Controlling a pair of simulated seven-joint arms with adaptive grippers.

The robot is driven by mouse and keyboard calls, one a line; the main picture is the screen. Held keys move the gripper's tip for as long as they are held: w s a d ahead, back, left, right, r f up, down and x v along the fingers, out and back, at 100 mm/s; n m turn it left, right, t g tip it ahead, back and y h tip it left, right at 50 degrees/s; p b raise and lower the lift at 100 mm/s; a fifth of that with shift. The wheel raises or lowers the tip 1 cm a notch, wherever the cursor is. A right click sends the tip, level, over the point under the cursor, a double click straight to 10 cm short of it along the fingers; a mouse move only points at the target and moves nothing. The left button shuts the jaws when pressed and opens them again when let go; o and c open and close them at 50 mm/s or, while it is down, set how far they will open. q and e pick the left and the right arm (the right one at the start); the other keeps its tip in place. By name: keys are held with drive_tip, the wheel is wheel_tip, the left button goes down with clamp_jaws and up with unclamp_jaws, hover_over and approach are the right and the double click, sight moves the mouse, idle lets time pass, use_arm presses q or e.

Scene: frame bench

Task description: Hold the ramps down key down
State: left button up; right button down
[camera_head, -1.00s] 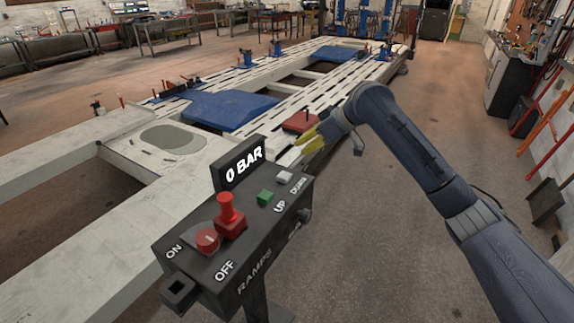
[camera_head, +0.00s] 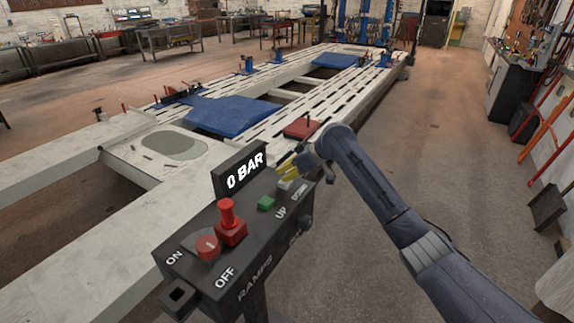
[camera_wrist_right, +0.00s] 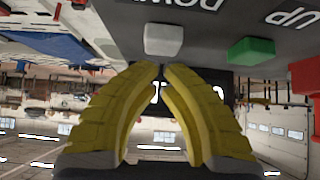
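The ramps down key is a small white block on the dark control box (camera_head: 240,285), beside the lettering DOWN. This white key (camera_head: 286,184) also shows in the right wrist view (camera_wrist_right: 163,40), just beyond my fingertips. My right gripper (camera_head: 288,170) is close to the key, at its far side in the head view. In the right wrist view its yellow fingers (camera_wrist_right: 160,68) lean together, tips almost meeting, with nothing held between them. A small gap seems to separate the tips from the key. My left gripper is out of view.
The green UP key (camera_head: 266,203) sits beside the white one. A red plunger button (camera_head: 228,213) and a red ON/OFF knob (camera_head: 207,247) are nearer. The 0 BAR display (camera_head: 240,171) stands upright behind. The pale frame bench extends beyond.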

drive_tip(key=shift+f, duration=0.4)
drive_tip(key=shift+f, duration=1.25)
drive_tip(key=shift+r, duration=0.45)
drive_tip(key=r, duration=0.4)
drive_tip(key=shift+d+r, duration=0.15)
drive_tip(key=shift+d, duration=0.15)
drive_tip(key=v, duration=0.9)
drive_tip(key=shift+s, duration=0.15)
drive_tip(key=shift+a+r, duration=0.1)
drive_tip(key=shift+r, duration=0.05)
